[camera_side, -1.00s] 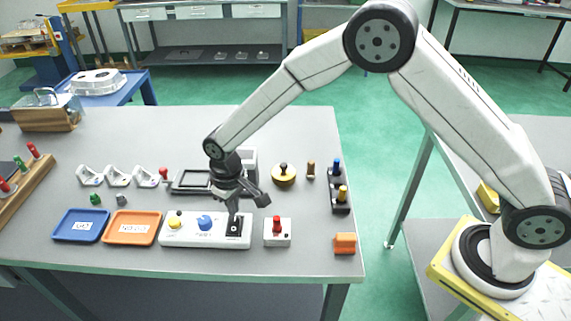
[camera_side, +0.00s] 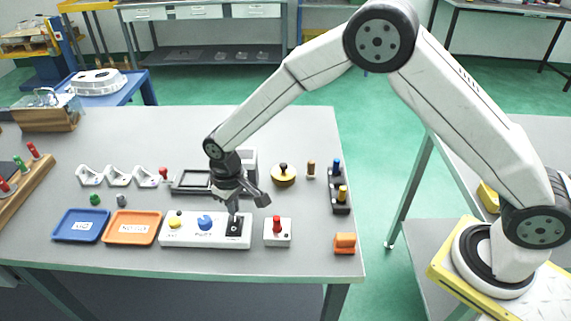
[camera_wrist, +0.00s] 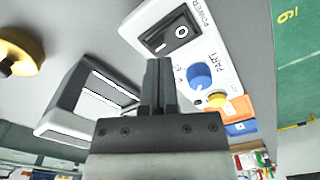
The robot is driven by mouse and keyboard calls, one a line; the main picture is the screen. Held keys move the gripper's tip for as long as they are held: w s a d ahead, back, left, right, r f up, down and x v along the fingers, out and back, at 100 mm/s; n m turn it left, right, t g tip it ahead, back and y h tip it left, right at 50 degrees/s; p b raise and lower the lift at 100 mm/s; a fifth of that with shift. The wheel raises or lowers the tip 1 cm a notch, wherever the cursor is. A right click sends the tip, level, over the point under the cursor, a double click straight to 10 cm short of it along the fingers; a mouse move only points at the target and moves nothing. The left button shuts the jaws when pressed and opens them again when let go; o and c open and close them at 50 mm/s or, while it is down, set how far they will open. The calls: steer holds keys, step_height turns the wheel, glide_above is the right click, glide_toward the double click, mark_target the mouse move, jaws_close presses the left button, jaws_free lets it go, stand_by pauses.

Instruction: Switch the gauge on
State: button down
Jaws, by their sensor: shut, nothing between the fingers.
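A white control panel (camera_side: 183,240) lies near the table's front edge. At its right end is a black rocker switch (camera_side: 234,229), which also shows in the wrist view (camera_wrist: 170,37), marked O and I beside the word POWER. I cannot tell which side is pressed in. My gripper (camera_side: 235,212) is shut and empty, pointing down at the switch; in the wrist view the closed fingertips (camera_wrist: 158,62) are right by the switch's edge. Whether they touch it is unclear. A grey unit with a display (camera_wrist: 85,105), perhaps the gauge, stands behind the panel; its display looks blank.
The panel also carries a blue knob (camera_side: 205,223) and a yellow button (camera_side: 174,222). A box with a red-topped control (camera_side: 277,233) stands close on the right. An orange tray (camera_side: 131,228) and a blue tray (camera_side: 80,226) lie left. An orange block (camera_side: 345,243) sits near the right corner.

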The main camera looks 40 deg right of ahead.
mark_target(238, 217)
steer(key=shift+f, duration=1.25)
stand_by(1.2)
steer(key=shift+r, duration=3.5)
steer(key=shift+d, duration=0.1)
steer(key=shift+s+d+r, duration=0.15)
steer(key=shift+d+r, duration=0.05)
steer(key=shift+d, duration=0.1)
steer(key=s+d+r+m+t, duration=0.1)
steer(key=s+d+r, duration=0.1)
steer(key=s+d, duration=0.7)
steer(key=s+d+r+m+t, duration=0.1)
steer(key=s+d+r+m, duration=0.1)
steer(key=s+d, duration=0.7)
steer(key=shift+s+d+r+t, duration=0.2)
steer(key=shift+s+r+t, duration=0.05)
steer(key=shift+r+t, duration=0.05)
